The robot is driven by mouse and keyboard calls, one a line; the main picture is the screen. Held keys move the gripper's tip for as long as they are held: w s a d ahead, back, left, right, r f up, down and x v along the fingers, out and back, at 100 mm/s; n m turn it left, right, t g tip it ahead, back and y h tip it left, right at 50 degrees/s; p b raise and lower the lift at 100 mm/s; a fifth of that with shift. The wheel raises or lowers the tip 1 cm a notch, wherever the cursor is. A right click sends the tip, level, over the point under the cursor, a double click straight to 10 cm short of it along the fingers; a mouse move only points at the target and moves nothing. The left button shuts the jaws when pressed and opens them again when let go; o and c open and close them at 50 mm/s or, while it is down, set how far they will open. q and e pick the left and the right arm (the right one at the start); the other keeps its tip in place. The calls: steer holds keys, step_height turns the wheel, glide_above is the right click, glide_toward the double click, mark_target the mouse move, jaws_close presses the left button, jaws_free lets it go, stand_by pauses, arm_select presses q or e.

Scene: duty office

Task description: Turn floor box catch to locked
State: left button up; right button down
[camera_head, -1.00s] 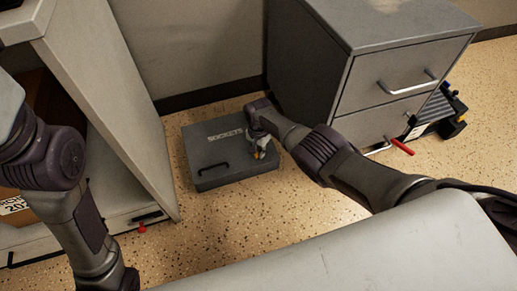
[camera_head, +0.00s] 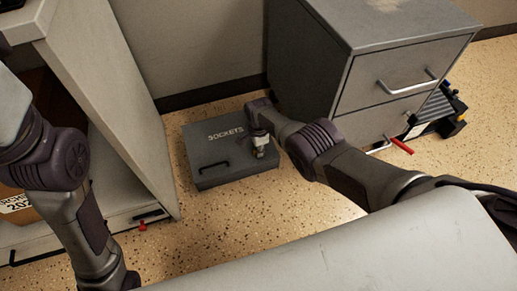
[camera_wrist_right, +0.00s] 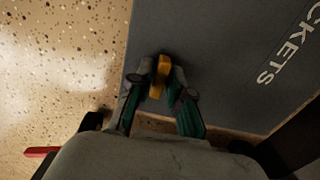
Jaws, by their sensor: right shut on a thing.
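The floor box (camera_head: 212,153) is a flat grey box with SOCKETS on its lid and a black handle (camera_head: 214,167) near its front left. My right gripper (camera_head: 260,150) points down at the lid's right part. In the right wrist view, my right gripper (camera_wrist_right: 159,85) is shut on a yellow-orange catch (camera_wrist_right: 160,75), one finger on each side. The catch stands near the lid's edge, and the fingers hide part of it. In the head view the gripper hides it. I cannot read a locked mark. My left gripper is out of view.
A grey drawer cabinet (camera_head: 400,70) stands close on the right, with a red-handled item (camera_head: 402,146) by its base. A grey shelf unit (camera_head: 110,90) stands on the left. Speckled floor (camera_head: 235,225) in front of the box is clear.

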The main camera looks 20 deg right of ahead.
steer(key=shift+d, duration=0.15)
stand_by(0.3)
steer(key=c, duration=1.1)
jaws_free()
steer(key=shift+r, duration=0.15)
steer(key=shift+w+r, duration=0.1)
steer(key=shift+r, duration=0.35)
step_height(320, 180, up, 11)
steer(key=shift+f, duration=0.1)
